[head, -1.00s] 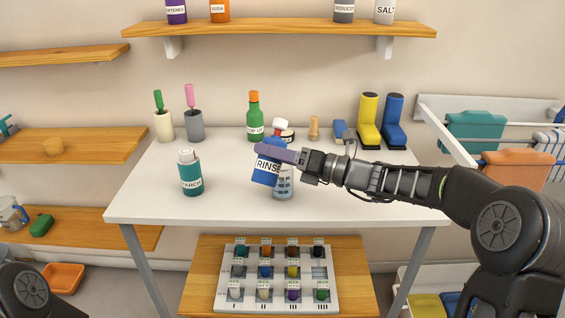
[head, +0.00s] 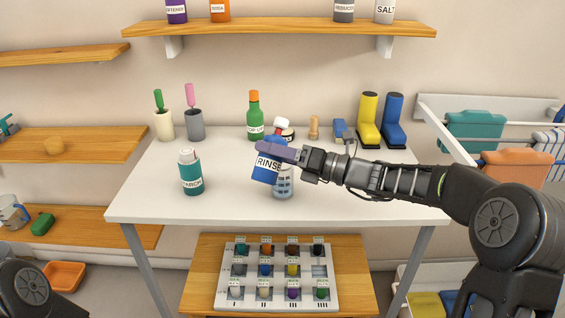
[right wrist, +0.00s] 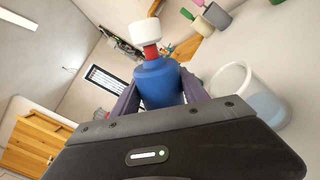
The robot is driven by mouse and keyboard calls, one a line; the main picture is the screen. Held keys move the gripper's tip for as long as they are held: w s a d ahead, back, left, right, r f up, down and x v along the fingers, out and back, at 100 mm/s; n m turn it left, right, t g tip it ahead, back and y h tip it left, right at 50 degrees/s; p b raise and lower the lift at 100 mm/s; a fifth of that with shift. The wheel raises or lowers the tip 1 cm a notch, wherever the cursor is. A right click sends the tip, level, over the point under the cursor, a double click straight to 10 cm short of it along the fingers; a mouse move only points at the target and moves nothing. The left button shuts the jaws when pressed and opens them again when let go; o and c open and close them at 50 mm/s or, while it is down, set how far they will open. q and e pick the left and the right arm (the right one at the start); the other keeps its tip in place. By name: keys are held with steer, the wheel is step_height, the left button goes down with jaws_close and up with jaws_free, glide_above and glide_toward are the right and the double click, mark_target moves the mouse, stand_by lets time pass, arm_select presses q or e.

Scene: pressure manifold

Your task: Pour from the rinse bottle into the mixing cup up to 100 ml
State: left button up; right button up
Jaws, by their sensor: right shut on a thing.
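The blue rinse bottle (head: 266,167) has a white cap and a label reading RINSE. My right gripper (head: 276,151) is shut on it and holds it above the table, tilted with its top to the right. In the right wrist view the bottle (right wrist: 158,84) sits between the fingers, its red neck and white cap pointing away. The clear mixing cup (head: 283,185) stands on the white table just below and right of the bottle, partly hidden by it. In the right wrist view the cup (right wrist: 250,95) shows bluish liquid; its level against the marks is unreadable. My left gripper is out of view.
A teal starch bottle (head: 191,173) stands left on the white table (head: 150,205). A green bottle (head: 255,118), two brush holders and yellow and blue boots (head: 369,120) stand along the back. A tray of small bottles (head: 222,292) sits below in front.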

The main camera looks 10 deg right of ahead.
steer(key=shift+r, duration=0.1)
stand_by(0.4)
steer(key=shift+f+m+p, duration=0.3)
steer(key=shift+f+m, duration=0.15)
steer(key=shift+m, duration=0.65)
stand_by(1.4)
steer(key=shift+w+d+r+m+p, duration=0.1)
steer(key=shift+r+m+p, duration=0.15)
steer(key=shift+m+p, duration=0.5)
steer(key=shift+w+d+r+m+p, duration=0.1)
steer(key=shift+r+m+p, duration=0.15)
steer(key=shift+m+p, duration=0.5)
stand_by(3.5)
